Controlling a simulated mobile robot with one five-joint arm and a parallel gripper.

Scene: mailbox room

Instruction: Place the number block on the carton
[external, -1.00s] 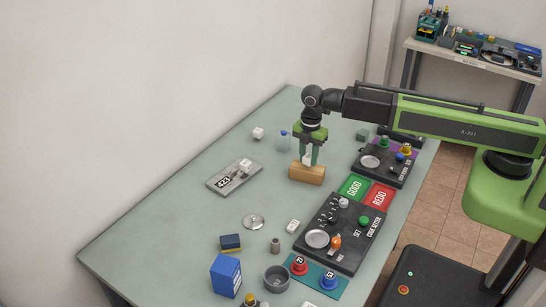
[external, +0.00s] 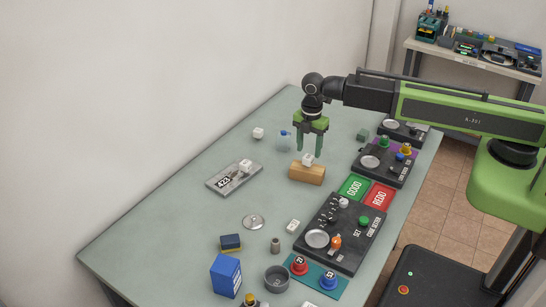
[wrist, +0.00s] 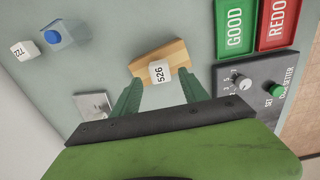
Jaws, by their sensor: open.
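A white number block (external: 308,159) sits on top of the tan carton (external: 306,174) near the middle of the table. In the wrist view the block (wrist: 160,72) shows "526" on its face, with the carton (wrist: 175,52) under it. My gripper (external: 311,150) is open and empty, with its green fingers just above and behind the block. In the wrist view the fingertips (wrist: 158,85) are spread on either side, apart from the block.
Another white block (external: 246,166) sits on a grey plate (external: 226,182) to the left. A white cube (external: 258,132) and a clear blue-capped bottle (external: 284,140) stand farther back. GOOD (external: 354,188) and REDO (external: 380,196) pads and a black control panel (external: 350,240) lie to the right.

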